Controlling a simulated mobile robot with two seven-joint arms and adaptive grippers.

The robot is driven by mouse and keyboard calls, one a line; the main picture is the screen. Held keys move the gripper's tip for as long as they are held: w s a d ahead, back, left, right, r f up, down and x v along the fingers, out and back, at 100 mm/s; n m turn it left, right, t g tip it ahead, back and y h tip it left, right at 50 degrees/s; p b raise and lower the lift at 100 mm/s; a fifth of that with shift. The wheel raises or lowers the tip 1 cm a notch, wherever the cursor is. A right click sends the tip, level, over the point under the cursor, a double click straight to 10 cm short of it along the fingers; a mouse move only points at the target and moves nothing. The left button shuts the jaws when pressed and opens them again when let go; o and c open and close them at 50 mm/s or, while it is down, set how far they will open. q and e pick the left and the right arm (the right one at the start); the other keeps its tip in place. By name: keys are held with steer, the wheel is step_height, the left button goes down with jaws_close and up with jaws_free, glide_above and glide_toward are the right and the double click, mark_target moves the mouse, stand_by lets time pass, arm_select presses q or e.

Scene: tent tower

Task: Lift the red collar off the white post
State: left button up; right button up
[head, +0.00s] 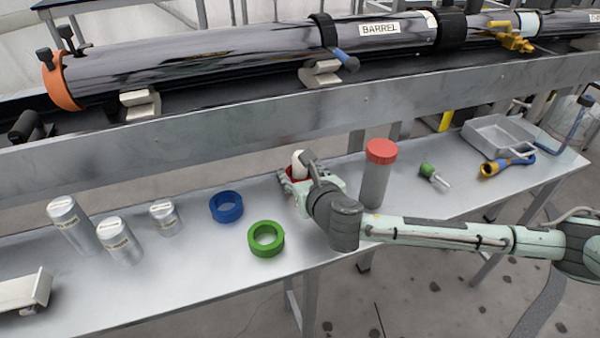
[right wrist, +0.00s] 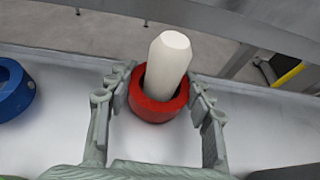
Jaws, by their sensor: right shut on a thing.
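The red collar (right wrist: 158,107) is a thick ring around the white post (right wrist: 168,58), which rises through it and stands above its top. In the head view, the post (head: 299,158) tops out just beyond my right gripper (head: 294,178), and only a sliver of the collar (head: 292,172) shows. In the right wrist view, the fingers of my right gripper (right wrist: 160,80) are on either side of the collar, shut on it. The collar's underside and the post's base are hidden. My left gripper is not in view.
A blue ring (head: 226,207) and a green ring (head: 266,239) lie left of my right gripper. A grey cylinder with a red lid (head: 378,180) stands close on its right. Several metal canisters (head: 118,240) stand at left. The long barrel (head: 220,57) runs behind the table.

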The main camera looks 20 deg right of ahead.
steer(key=shift+r, duration=1.15)
steer(key=shift+c, duration=0.2)
steer(key=shift+r, duration=3.8)
